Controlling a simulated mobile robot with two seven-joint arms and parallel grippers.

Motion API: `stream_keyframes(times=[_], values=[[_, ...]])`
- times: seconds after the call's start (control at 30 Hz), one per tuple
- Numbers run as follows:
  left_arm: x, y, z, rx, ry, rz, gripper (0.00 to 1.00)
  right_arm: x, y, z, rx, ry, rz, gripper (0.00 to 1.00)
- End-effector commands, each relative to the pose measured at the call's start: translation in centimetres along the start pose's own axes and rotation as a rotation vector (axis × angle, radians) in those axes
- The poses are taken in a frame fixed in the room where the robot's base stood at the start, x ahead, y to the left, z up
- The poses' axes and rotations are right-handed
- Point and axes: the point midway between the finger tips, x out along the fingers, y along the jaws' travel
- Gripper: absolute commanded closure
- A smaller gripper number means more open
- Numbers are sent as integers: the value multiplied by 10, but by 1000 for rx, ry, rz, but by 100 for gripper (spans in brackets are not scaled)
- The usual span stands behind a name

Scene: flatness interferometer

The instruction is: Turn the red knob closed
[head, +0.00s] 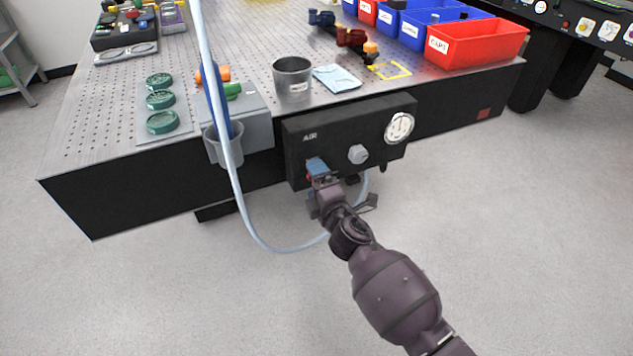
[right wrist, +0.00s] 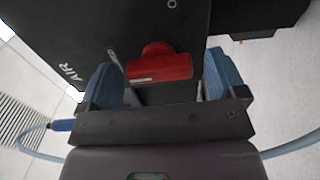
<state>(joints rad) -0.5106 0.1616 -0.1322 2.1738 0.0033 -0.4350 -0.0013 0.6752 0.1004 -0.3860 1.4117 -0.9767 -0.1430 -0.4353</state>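The red knob (right wrist: 160,67) is on the front of a black box marked AIR (head: 295,150). In the right wrist view it lies between the two blue fingertips of my right gripper (right wrist: 163,84). The fingers are spread, one on each side of it. A gap shows between the knob and the right-hand finger; the left-hand finger is very close to it, and I cannot tell if they touch. In the head view my right gripper (head: 318,172) is at the lower left of the box and hides most of the knob. My left gripper is not in view.
The box has a gauge (head: 399,127) and a grey knob (head: 358,154). A pale hose (head: 245,215) loops below the box and up past a grey holder (head: 222,146) on the left. The perforated table (head: 240,50) carries a metal cup (head: 293,80) and bins. The floor in front is clear.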

Motion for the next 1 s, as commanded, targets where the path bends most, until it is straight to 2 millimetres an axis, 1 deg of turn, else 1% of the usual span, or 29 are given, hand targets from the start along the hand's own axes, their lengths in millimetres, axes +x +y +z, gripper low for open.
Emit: stream_keyframes(times=[0.23,0.37,0.47,0.7,0.87,1.0], values=[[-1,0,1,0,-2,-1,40,0,0,0,2,0,0,11],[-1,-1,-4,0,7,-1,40,-6,1,0,1,0,1,11],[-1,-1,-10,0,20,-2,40,-16,3,0,1,0,2,11],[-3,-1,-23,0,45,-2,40,-54,3,1,0,-1,3,11],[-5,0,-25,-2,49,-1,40,-79,2,1,1,-1,2,11],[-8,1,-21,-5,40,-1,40,-95,2,0,0,0,2,11]])
